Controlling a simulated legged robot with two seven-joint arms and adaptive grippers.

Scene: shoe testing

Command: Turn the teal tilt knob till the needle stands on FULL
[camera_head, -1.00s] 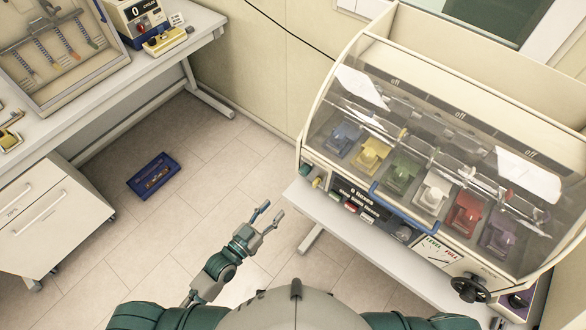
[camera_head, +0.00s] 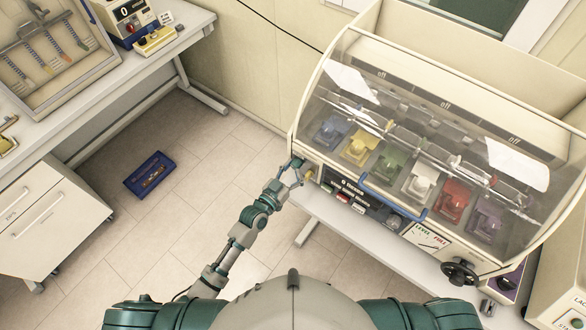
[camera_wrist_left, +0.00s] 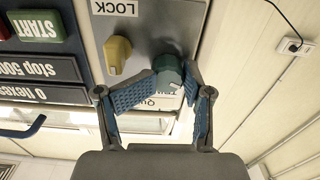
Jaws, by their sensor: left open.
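The teal knob (camera_wrist_left: 170,75) is on the grey panel at the left end of the clear-hooded machine (camera_head: 340,80), beside a yellow knob (camera_wrist_left: 118,54). My left gripper (camera_head: 296,170) is at that panel. In the left wrist view its blue-padded fingers (camera_wrist_left: 168,90) stand open, one on either side of the teal knob; whether they touch it I cannot tell. The gauge marked LEVEL and FULL (camera_head: 428,237) is on the machine's front at the right; its needle is too small to read. My right gripper does not show.
A black handwheel (camera_head: 461,273) sits right of the gauge. A blue handle bar (camera_head: 392,198) runs along the hood's front edge. Several coloured shoe-like pieces are under the hood. A blue tray (camera_head: 150,174) lies on the otherwise open floor. A workbench (camera_head: 185,42) stands at left.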

